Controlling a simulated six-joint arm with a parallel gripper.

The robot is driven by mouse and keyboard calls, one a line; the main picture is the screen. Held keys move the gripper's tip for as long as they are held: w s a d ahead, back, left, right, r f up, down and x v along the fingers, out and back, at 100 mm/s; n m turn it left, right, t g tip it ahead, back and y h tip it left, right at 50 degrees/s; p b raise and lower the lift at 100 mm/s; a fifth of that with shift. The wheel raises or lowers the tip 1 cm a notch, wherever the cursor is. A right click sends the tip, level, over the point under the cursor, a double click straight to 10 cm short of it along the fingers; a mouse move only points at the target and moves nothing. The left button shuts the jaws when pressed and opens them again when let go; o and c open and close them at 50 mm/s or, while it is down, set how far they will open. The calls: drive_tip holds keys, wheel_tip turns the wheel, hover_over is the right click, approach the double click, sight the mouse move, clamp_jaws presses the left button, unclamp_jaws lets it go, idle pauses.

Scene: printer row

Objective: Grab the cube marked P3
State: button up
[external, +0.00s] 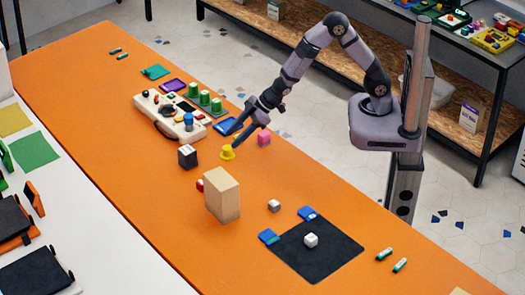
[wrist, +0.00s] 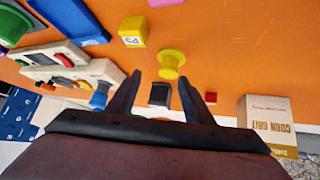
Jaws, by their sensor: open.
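A yellow cube (wrist: 132,31) with dark lettering that looks like P3 upside down stands on the orange table in the wrist view. It is beyond and to the left of my fingertips. In the external view I cannot make it out clearly; my gripper is in front of that area. My gripper (external: 238,136) is open above the table, with nothing between its fingers. Both fingers also show in the wrist view (wrist: 160,78). A yellow round knobbed piece (wrist: 171,63) is just past the fingertips, and also shows in the external view (external: 227,153).
A cream control panel (external: 170,113) and blue tray (external: 226,127) lie nearby. A tall cardboard box (external: 222,196) stands nearer the camera.

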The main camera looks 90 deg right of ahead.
sight(202, 186)
drive_tip(key=w+a+y, duration=0.1)
drive_tip(key=a, duration=0.1)
drive_tip(key=w+a+f+n, duration=0.1)
drive_tip(key=a, duration=0.2)
drive_tip(key=w+a+f+t+y, duration=0.1)
drive_tip(key=a, duration=0.1)
drive_tip(key=shift+w+a+n+y+b, duration=0.15)
drive_tip(key=shift+w+n+y+b, duration=0.15)
drive_tip(key=shift+w+n+b, duration=0.1)
drive_tip(key=a+y, duration=0.1)
drive_tip(key=a, duration=0.1)
drive_tip(key=a+n+y, duration=0.1)
drive_tip(key=a, duration=0.2)
drive_tip(key=a+f+n+y, duration=0.1)
drive_tip(key=a, duration=0.2)
drive_tip(key=shift+w+a+t+y+b, duration=0.1)
drive_tip(key=shift+w+t+y+b, duration=0.2)
drive_tip(key=shift+w+t+y, duration=0.1)
drive_tip(key=shift+a, duration=0.3)
drive_tip(key=shift+p+x, duration=0.3)
drive_tip(key=shift+x, duration=0.7)
drive_tip(key=shift+a+r+p+x, duration=0.1)
drive_tip(key=shift+p+x, duration=0.3)
drive_tip(key=shift+x, duration=0.45)
drive_tip(key=shift+a+r+p+x, duration=0.15)
drive_tip(key=shift+p+x, duration=0.2)
drive_tip(key=shift+x, duration=1.3)
drive_tip(key=c, duration=1.1)
